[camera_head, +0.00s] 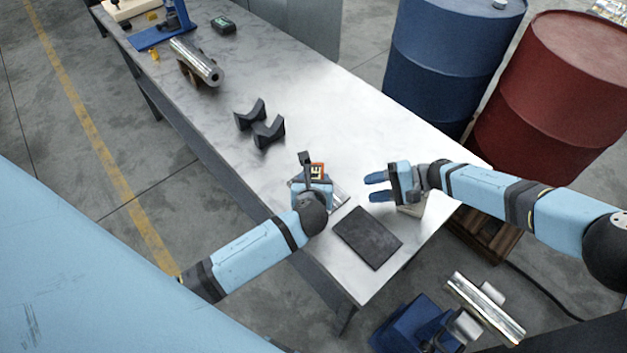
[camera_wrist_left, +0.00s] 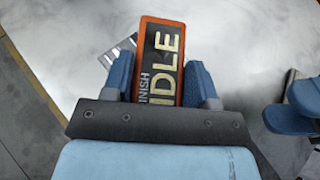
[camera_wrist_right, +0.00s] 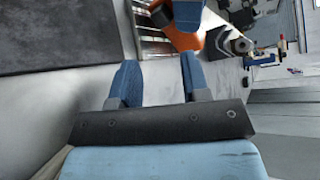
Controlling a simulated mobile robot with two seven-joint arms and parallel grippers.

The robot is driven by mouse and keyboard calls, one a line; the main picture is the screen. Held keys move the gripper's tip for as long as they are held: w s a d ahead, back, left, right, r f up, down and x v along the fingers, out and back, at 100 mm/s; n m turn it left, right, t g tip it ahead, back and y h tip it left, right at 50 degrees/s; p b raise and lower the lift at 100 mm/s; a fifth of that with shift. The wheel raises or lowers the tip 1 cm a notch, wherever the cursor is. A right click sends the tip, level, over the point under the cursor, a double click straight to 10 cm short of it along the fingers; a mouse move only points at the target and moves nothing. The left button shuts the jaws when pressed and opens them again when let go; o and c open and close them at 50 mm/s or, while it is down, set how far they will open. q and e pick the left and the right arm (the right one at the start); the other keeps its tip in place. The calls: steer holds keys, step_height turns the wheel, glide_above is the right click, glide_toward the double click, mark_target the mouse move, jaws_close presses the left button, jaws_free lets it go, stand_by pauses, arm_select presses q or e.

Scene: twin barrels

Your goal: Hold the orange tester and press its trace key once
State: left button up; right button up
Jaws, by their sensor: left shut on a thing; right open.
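The orange tester (camera_head: 317,170) is held upright above the metal table by my left gripper (camera_head: 312,182). In the left wrist view the tester (camera_wrist_left: 160,62) sits between both fingers, its dark screen reading "IDLE" with "INISH" beside it. The orange tester (camera_wrist_right: 186,40) also shows in the right wrist view, beyond my right fingertips and partly covered by a blue finger. I cannot make out the trace key. My right gripper (camera_head: 377,187) is open and empty, to the right of the tester and apart from it.
A dark mat (camera_head: 367,238) lies near the table's front end. Dark V-shaped blocks (camera_head: 268,131) and a shiny cylinder (camera_head: 197,62) on a cradle stand farther back. A blue barrel (camera_head: 440,60) and a red barrel (camera_head: 550,90) stand beyond the right edge.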

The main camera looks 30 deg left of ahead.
steer(key=shift+c, duration=0.4)
jaws_close()
stand_by(1.5)
